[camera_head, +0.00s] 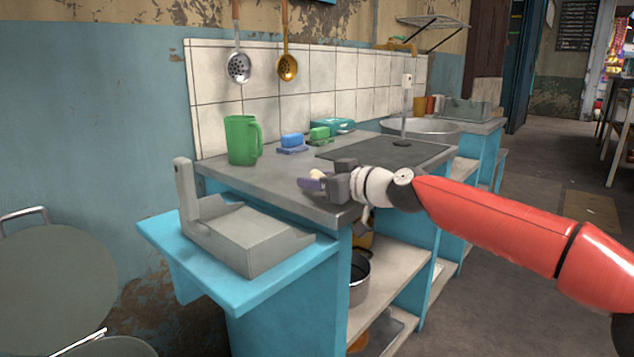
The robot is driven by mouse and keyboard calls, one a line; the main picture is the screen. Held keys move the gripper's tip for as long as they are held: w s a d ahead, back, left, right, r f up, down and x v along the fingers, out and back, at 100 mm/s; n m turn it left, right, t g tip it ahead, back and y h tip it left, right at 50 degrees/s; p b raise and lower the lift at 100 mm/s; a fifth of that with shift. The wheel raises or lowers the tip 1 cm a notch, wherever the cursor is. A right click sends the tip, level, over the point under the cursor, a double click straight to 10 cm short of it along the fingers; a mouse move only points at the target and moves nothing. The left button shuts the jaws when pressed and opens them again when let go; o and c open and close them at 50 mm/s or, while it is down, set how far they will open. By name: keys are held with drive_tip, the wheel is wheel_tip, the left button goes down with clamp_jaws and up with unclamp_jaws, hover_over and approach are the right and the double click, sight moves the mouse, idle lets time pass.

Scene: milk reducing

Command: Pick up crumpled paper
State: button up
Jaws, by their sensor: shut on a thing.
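My gripper (328,180) is at the end of the red and white arm that comes in from the right. It is low over the front part of the grey countertop (262,177), its dark fingers pointing left. It is shut on a small cream-white lump, the crumpled paper (317,174), which shows at the fingertips. A small purple-grey piece (311,185) shows just below the paper; I cannot tell what it is. The gripper hides part of the paper, and I cannot tell whether the paper touches the counter.
A green mug (242,140), blue sponge (292,140) and green sponge (319,134) stand behind my gripper. A grey dustpan-like tray (240,240) lies on the lower blue shelf at left. A dark plate (375,150) and upright post (406,110) are behind the arm. A pot (359,278) sits below.

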sight(318, 172)
drive_tip(key=shift+r, duration=0.1)
wheel_tip(318, 172, up, 20)
drive_tip(key=p, duration=0.4)
idle(0.5)
